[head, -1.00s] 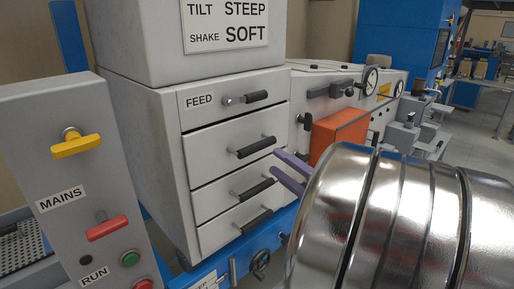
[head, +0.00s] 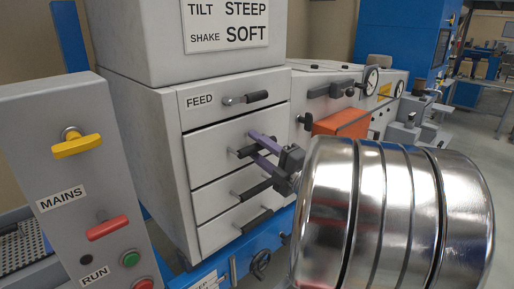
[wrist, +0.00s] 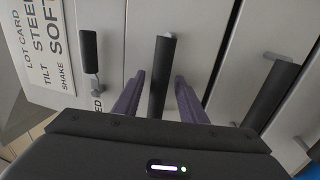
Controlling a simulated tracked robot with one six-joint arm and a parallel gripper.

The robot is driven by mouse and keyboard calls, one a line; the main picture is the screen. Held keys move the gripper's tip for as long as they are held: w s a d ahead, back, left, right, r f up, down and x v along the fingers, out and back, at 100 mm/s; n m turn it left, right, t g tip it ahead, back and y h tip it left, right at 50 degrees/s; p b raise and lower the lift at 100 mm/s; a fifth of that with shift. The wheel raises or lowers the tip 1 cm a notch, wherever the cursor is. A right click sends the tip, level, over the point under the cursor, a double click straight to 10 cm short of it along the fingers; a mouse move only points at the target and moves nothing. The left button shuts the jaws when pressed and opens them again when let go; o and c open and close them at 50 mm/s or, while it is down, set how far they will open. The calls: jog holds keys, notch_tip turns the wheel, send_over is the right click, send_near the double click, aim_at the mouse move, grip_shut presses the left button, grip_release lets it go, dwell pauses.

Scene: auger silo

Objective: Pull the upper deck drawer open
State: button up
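A grey cabinet (head: 140,140) has stacked fronts. The top one is marked FEED (head: 200,101) and carries a dark lever-like handle (head: 257,96). Below it is a drawer front (head: 208,158) with a black bar handle (head: 241,153). My gripper (head: 250,142) is open, with its purple fingers at this second handle. In the wrist view the handle (wrist: 159,80) stands between the two fingers (wrist: 157,88), with a gap visible on each side. Both drawer fronts look closed. No contact shows.
Two more fronts with bar handles (head: 257,187) (head: 257,220) lie below. An orange box (head: 341,122) is at the right on the machine. A grey control panel (head: 72,180) with yellow and red handles stands at left.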

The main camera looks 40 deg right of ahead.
jog(key=shift+c, duration=0.5)
grip_shut()
jog(key=shift+f, duration=0.1)
